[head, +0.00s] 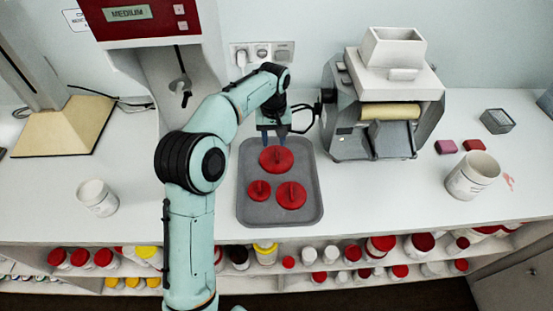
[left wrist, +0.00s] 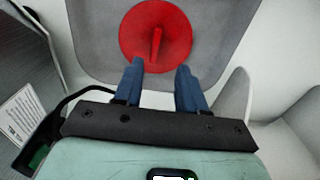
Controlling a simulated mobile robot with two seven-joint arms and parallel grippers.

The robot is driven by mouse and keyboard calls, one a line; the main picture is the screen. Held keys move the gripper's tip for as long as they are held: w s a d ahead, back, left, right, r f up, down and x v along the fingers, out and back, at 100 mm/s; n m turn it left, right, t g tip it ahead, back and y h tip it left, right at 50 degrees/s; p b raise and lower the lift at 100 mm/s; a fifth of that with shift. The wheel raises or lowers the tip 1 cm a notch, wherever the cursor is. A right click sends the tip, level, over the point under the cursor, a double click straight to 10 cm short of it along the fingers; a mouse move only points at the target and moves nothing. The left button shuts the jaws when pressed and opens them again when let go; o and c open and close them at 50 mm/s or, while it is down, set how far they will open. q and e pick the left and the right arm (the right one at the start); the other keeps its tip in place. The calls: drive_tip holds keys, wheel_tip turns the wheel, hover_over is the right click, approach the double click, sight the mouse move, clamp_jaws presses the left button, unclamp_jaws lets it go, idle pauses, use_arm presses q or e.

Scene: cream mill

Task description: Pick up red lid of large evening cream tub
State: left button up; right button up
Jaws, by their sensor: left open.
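Three red lids lie on a grey tray (head: 312,212): the largest lid (head: 277,160) at the back, a small lid (head: 259,191) at front left and a mid-sized lid (head: 291,196) at front right. My left gripper (head: 274,142) points down by the back edge of the largest lid. In the left wrist view its two blue fingers (left wrist: 157,66) are apart and empty, and the lid (left wrist: 155,25) with its raised grip bar lies just beyond the tips. Open white tubs stand on the counter at left (head: 97,199) and right (head: 471,177); their labels are unreadable. My right gripper is not in view.
A grey mill (head: 376,100) with a white hopper stands right of the tray. A red and white machine (head: 160,60) marked MEDIUM stands behind my left arm. Shelves of red- and yellow-lidded jars (head: 265,252) run below the counter. The counter right of the tray's front is clear.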

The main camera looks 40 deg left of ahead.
sight(277, 154)
use_arm(q)
drive_tip(key=f, duration=0.2)
drive_tip(key=d+f, duration=0.1)
drive_tip(key=f, duration=0.1)
drive_tip(key=shift+s+d+f+b, duration=0.1)
drive_tip(key=shift+s+d+b, duration=0.1)
drive_tip(key=shift+b, duration=0.2)
drive_tip(key=shift+w+a+f, duration=0.1)
drive_tip(key=shift+f, duration=0.45)
clamp_jaws()
